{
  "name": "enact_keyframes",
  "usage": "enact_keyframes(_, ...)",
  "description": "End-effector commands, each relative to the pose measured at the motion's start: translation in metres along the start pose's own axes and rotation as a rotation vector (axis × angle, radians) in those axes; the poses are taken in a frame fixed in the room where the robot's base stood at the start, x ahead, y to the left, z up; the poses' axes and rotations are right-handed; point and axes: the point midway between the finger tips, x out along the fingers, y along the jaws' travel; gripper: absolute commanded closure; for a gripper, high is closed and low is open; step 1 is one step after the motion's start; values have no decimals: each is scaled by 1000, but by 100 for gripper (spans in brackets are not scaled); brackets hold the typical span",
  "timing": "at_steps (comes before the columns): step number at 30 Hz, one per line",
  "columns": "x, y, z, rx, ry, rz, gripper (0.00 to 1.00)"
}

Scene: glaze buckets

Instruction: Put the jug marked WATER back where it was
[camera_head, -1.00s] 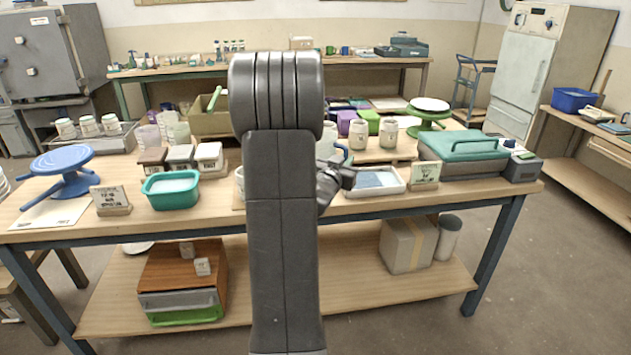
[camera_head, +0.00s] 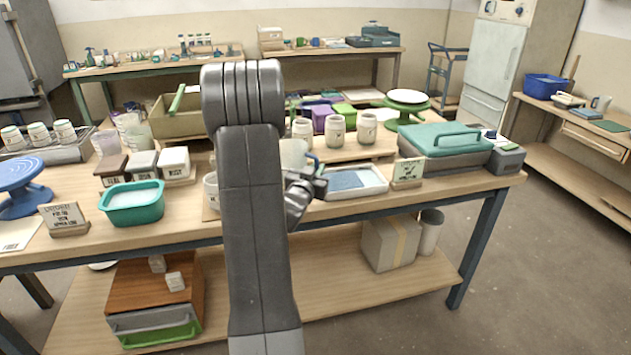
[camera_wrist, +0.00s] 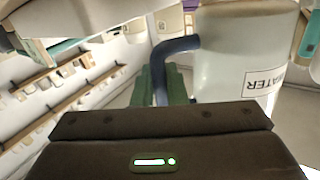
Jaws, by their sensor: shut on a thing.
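The jug marked WATER (camera_wrist: 235,50) is a pale, translucent jug with a blue handle (camera_wrist: 178,45) and a white label. My gripper (camera_wrist: 165,88) is shut on the jug at its handle, with the green fingers beside the jug's wall. In the head view the jug (camera_head: 294,152) shows only partly, right of my arm and above the table's front half. My gripper (camera_head: 305,188) is mostly hidden there by my arm. I cannot tell whether the jug's base touches the table.
A white tray (camera_head: 377,189) with a blue patch lies right of my gripper, with a sign card (camera_head: 408,172) beside it. Pale jars (camera_head: 335,131) stand behind. Left of my arm are lidded tubs (camera_head: 143,163) and a turquoise basin (camera_head: 134,216). A teal-lidded case (camera_head: 445,150) stands right.

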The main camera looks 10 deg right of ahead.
Motion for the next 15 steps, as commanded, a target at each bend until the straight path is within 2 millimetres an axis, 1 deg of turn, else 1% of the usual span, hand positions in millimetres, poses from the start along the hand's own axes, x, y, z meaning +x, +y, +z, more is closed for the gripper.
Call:
enact_keyframes(3, 0, 1, 17, -1, -4, 0, 100)
enact_keyframes(6, 0, 2, 30, -1, -3, 0, 100)
enact_keyframes(8, 0, 2, 32, 1, -1, 0, 100)
enact_keyframes(15, 0, 2, 32, 2, 1, 0, 100)
